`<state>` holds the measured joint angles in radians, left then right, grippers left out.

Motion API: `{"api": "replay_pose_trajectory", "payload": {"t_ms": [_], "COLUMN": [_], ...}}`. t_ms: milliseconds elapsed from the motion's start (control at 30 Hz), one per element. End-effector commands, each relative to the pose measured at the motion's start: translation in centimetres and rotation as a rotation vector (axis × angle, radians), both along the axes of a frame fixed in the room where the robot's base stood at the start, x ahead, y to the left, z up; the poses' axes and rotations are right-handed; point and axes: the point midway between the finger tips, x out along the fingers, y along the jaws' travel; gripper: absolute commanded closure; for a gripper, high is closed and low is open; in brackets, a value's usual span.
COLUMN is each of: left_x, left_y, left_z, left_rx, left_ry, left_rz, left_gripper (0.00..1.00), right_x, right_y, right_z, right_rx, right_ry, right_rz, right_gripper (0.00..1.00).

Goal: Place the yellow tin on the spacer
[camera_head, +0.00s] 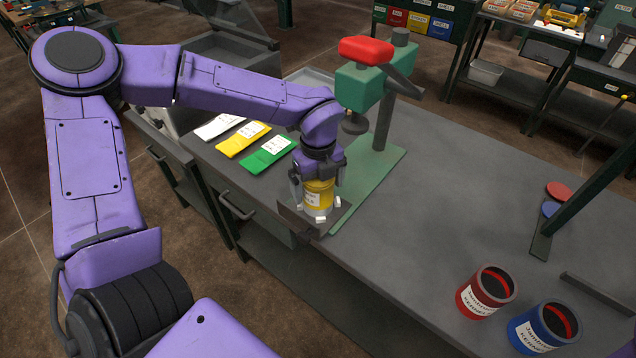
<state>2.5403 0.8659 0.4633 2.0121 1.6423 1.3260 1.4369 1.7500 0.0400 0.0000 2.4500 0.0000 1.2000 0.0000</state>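The yellow tin (318,193) is upright, with a white label, at the table's near edge beside the green press base. My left gripper (318,184) points down over the tin, with its fingers on either side of it. I cannot tell whether the fingers touch the tin. A pale grey band (317,211) shows directly under the tin; it may be the spacer, but the tin and gripper cover most of it. A dark grey plate (290,214) and small white blocks (308,219) are around the tin's foot. My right gripper is out of view.
The green press (360,90) with a red top stands close behind my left gripper. White, yellow and green packets (268,154) lie to the left. A red tin (484,293) and a blue tin (542,330) stand at the front right. The table's middle (430,190) is clear.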

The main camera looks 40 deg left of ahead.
Motion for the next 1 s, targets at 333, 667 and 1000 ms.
{"api": "replay_pose_trajectory", "payload": {"t_ms": [333,667,1000], "left_x": [0.1,0.1,0.0], "left_y": [0.0,0.0,0.0], "left_z": [3.4,11.0,12.4], "left_rx": [0.000,0.001,0.000], "left_ry": [-0.007,-0.003,0.000], "left_rz": [0.001,0.002,0.000], "left_gripper": [0.00,0.00,0.00], "right_x": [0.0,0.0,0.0], "right_y": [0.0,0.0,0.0], "right_z": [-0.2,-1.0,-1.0], "right_rx": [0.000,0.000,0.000], "right_ry": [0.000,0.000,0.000], "right_rz": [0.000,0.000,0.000], "right_gripper": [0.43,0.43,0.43]}}
